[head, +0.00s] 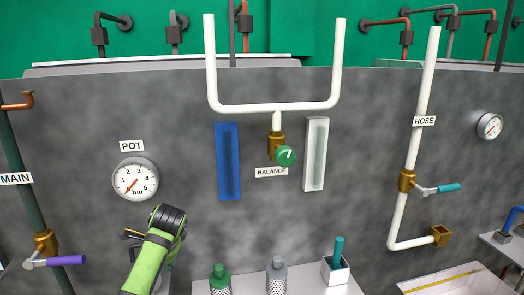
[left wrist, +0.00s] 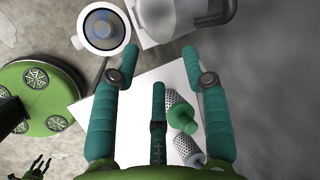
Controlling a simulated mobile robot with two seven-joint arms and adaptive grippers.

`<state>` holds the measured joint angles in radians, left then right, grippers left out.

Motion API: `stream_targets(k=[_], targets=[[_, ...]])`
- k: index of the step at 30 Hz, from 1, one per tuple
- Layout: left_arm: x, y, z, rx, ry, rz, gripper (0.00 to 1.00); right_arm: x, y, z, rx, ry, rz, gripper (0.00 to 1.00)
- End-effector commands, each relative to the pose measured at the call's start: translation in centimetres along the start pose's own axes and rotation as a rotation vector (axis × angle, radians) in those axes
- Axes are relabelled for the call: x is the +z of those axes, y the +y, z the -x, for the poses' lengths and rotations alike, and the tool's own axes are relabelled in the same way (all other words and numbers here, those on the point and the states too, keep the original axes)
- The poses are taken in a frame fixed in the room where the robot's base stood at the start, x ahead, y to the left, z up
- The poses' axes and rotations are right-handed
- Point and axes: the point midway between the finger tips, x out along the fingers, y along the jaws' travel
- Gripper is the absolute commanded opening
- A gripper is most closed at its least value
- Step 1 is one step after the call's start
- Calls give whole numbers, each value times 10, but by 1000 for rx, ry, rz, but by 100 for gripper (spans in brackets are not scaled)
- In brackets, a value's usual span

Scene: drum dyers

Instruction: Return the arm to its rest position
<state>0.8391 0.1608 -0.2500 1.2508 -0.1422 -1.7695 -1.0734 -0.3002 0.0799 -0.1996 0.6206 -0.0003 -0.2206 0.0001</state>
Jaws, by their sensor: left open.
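My left arm comes in from the bottom of the head view, with a green forearm and a dark wrist. My left gripper (head: 132,236) is mostly hidden behind that wrist, under the pot gauge. In the left wrist view its teal fingers (left wrist: 160,62) are spread wide, with nothing between them. It hangs above a white shelf (left wrist: 143,90). A small black claw-like shape lies at the lower left of the left wrist view. I cannot tell whether it is my right gripper, which does not show in the head view.
A grey wall carries the pot gauge (head: 135,180), white pipes, the green balance knob (head: 285,156) and the teal-handled hose valve (head: 437,190). A round white vessel (left wrist: 88,25) is near my fingertips.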

Motion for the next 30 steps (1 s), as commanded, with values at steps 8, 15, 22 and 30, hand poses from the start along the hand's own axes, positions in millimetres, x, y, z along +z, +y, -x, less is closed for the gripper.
stream_targets(k=[8, 15, 22, 30], targets=[[-16, 156, -53, 81, 134, 277, 46, 0, 0, 0, 0, 1, 0, 40], [2, 280, -46, 189, 214, 564, 46, 0, 0, 0, -1, 0, 0, 40], [25, 345, -21, 266, 245, 764, 46, 0, 0, 0, -1, 1, 0, 40], [45, 386, 6, 326, 254, 914, 46, 0, 0, 0, -1, 0, 0, 40]])
